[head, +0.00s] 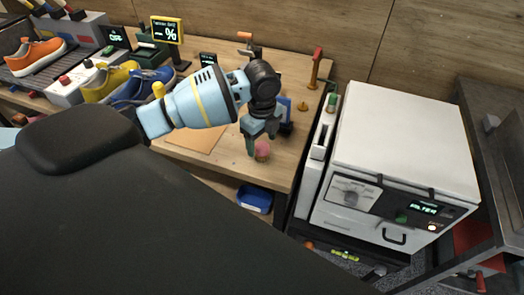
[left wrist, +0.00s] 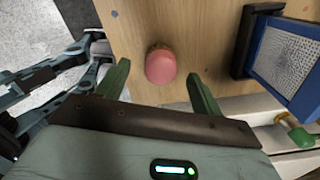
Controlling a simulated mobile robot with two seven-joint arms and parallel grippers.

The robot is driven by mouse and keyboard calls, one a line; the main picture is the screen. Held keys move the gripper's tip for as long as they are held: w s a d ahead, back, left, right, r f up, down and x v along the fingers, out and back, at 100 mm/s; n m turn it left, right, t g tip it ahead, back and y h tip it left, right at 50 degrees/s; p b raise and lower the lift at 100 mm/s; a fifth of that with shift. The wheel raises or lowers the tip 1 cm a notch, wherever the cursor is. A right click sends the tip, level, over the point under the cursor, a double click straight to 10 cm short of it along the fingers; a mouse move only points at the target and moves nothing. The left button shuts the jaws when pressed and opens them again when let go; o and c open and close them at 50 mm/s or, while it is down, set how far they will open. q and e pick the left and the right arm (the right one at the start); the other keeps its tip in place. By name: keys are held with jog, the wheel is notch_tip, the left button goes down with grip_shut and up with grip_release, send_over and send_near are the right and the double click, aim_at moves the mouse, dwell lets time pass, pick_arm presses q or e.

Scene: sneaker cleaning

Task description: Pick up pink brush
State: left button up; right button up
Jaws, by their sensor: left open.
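The pink brush (head: 262,151) stands on the wooden table near its front right corner. It also shows in the left wrist view (left wrist: 160,66) as a rounded pink top with a little brown at its far edge. My left gripper (head: 261,144) is open above the table at the brush. In the left wrist view its two green fingers (left wrist: 160,82) stand on either side of the brush, with a gap on both sides. The brush's lower part is hidden. My right gripper is not in view.
A blue-framed mesh block (left wrist: 287,55) stands right of the brush. A white machine (head: 400,140) stands right of the table. Sneakers (head: 112,82) are at the back left, near a lit sign (head: 167,30). A blue bin (head: 255,199) is below the table edge.

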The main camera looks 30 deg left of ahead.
aim_at(262, 145)
pick_arm(q)
notch_tip(262, 145, down, 4)
jog(key=shift+r, duration=0.25)
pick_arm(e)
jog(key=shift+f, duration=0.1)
pick_arm(q)
jog(key=c, duration=1.2)
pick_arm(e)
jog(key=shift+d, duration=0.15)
pick_arm(q)
jog(key=shift+r, duration=0.1)
